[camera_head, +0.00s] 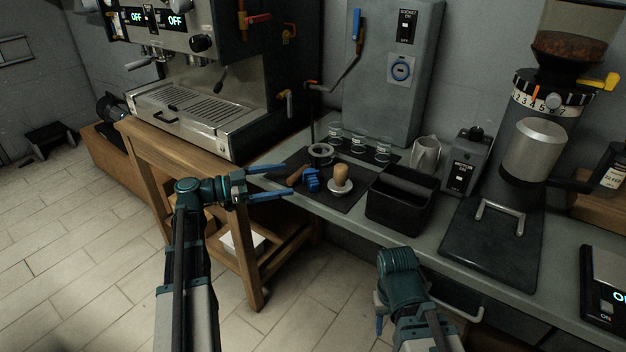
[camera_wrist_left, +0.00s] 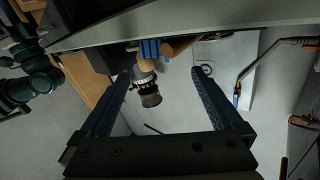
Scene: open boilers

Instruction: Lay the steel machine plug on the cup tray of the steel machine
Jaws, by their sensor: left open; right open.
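The steel machine (camera_head: 215,75) stands at the back left, with a slotted metal tray (camera_head: 190,105) at its front. A small blue ribbed piece (camera_head: 311,181) lies on the dark mat; I cannot tell for certain that it is the plug. My left gripper (camera_head: 290,179) is open and empty, its fingers pointing right just left of the blue piece. In the left wrist view the blue piece (camera_wrist_left: 150,48) shows beyond the open fingers (camera_wrist_left: 163,76). My right gripper (camera_head: 381,322) is low in front of the counter, its fingers mostly hidden, holding nothing visible.
A tamper (camera_head: 340,180) and a wooden handle (camera_head: 297,174) lie close to the blue piece. Several small glasses (camera_head: 358,143) stand behind. A black bin (camera_head: 400,203) and a grinder (camera_head: 510,190) are to the right. A grey panel (camera_head: 420,110) carries a round blue socket (camera_head: 401,69).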

